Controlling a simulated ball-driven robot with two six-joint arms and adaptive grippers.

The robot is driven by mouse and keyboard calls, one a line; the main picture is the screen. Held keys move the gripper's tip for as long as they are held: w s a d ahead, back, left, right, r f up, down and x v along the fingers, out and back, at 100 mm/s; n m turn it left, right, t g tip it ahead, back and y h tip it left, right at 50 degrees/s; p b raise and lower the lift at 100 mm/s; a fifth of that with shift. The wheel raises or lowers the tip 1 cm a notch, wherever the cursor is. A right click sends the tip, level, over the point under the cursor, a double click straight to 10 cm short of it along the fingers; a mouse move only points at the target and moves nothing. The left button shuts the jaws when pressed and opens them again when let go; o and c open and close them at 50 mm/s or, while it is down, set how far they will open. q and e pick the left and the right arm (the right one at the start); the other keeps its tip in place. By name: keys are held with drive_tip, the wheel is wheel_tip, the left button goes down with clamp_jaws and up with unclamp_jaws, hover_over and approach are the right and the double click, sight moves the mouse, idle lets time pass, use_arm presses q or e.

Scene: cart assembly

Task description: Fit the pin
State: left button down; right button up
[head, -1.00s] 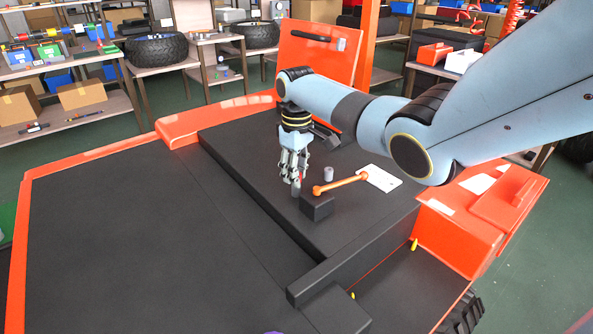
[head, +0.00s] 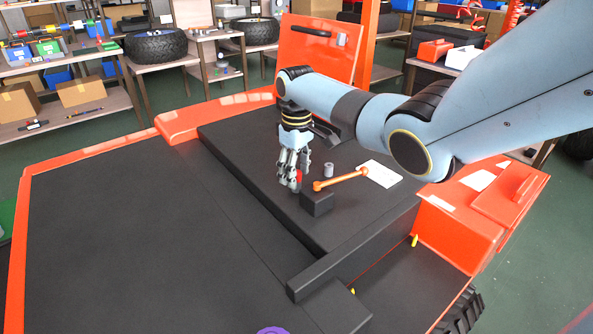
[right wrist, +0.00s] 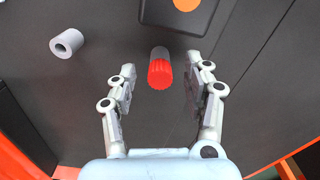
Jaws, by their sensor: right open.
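A pin with a ribbed red head and a grey body (right wrist: 160,68) shows between the open fingers of my right gripper (right wrist: 157,88) in the right wrist view. Dark gaps show on both sides, so the fingers do not touch it. In the head view my right gripper (head: 291,178) points down at the black deck, with a bit of the red head (head: 299,175) showing by its fingers. My left gripper is not in view.
A black block (head: 316,205) with an orange rod (head: 342,181) is close on the right. A grey hollow cylinder (head: 328,170) stands behind the rod, and a white sheet (head: 379,174) lies beside it. The deck (head: 110,240) at left is clear.

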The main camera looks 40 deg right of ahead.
wheel_tip(320, 180, up, 12)
idle(0.6)
